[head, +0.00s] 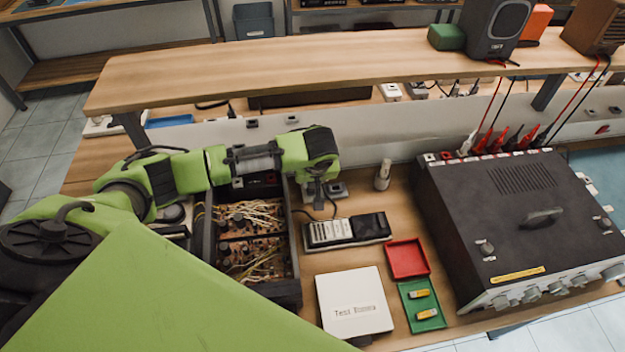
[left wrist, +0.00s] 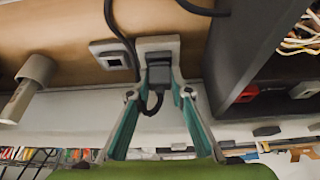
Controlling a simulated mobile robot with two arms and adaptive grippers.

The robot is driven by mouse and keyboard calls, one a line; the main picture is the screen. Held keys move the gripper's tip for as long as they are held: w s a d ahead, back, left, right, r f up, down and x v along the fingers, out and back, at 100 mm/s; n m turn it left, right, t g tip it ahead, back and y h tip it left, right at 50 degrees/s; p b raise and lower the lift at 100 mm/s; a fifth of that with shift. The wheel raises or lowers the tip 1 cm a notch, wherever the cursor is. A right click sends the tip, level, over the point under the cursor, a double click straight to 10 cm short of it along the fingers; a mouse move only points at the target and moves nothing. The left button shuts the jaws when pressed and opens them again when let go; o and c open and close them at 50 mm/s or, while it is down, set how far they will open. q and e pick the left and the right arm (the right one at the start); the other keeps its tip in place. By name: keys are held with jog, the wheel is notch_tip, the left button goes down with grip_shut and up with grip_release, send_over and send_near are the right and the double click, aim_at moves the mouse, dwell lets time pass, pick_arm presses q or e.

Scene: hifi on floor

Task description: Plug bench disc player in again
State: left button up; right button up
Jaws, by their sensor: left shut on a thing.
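The open unit (head: 291,292), possibly the disc player, shows wiring and boards inside. Its rear edge, with a red and a grey connector (left wrist: 305,88), is in the left wrist view. My right gripper is out of view.
A second socket block (left wrist: 110,54) and a pale cylinder (left wrist: 27,88) are nearby. A black strip device (head: 346,231), a white box (head: 353,302), a red tray (head: 407,258) and a green tray (head: 422,305) lie to the right. A large black instrument (head: 515,220) and an overhead shelf (head: 330,58) limit room.

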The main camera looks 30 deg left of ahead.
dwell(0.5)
pick_arm(q)
jog(key=o, duration=1.1)
jog(key=w+a+p+v, duration=0.1)
jog(key=p+v, duration=0.5)
jog(key=v, duration=1)
jog(key=shift+w+r, duration=0.2)
jog(key=shift+r, duration=0.45)
jog(key=shift+d, duration=0.1)
